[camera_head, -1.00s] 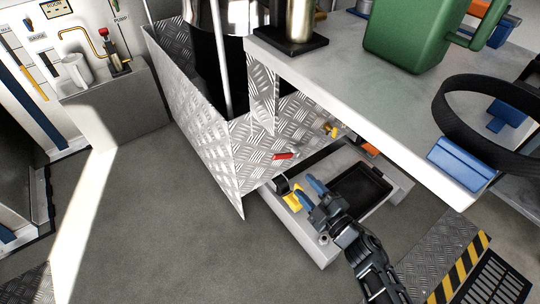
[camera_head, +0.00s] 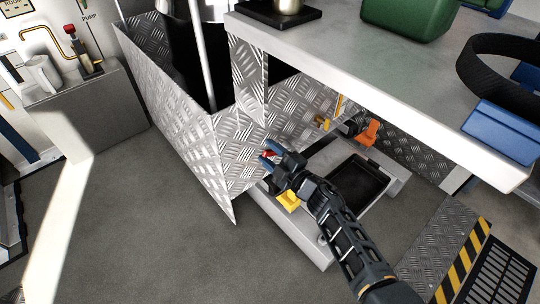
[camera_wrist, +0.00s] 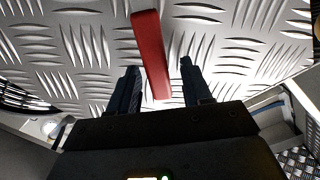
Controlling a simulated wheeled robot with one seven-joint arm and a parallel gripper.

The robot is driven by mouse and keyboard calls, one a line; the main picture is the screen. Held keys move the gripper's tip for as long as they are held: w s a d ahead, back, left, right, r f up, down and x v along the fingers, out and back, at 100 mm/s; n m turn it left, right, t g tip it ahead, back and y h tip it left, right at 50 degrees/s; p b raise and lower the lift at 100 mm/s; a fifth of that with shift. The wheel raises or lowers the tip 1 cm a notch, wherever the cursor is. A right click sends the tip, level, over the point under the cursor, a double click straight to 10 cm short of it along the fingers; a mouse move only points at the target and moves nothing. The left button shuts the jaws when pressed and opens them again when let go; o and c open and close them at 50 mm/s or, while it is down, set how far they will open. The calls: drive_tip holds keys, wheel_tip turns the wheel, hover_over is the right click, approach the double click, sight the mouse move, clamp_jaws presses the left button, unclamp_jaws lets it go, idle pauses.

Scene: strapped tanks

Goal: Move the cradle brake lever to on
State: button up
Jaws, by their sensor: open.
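A red lever (camera_wrist: 151,55) stands out from a diamond-plate metal panel (camera_head: 228,150). In the wrist view it runs from the top down between my two fingers, tilted slightly. In the head view the red lever (camera_head: 268,155) shows at the fingertips, partly hidden by them. My gripper (camera_wrist: 157,85) is open, with one finger on each side of the lever and a gap visible on both sides. My gripper (camera_head: 269,160) also shows in the head view, close to the panel below the bench.
A yellow lever (camera_head: 322,123) and an orange part (camera_head: 368,133) are to the right under the bench (camera_head: 390,100). A yellow block (camera_head: 289,200) and a black tray (camera_head: 358,182) are on the low grey base (camera_head: 318,248). Floor at left is clear.

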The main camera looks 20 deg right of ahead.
drive_tip(key=shift+c, duration=0.3)
clamp_jaws()
idle(0.4)
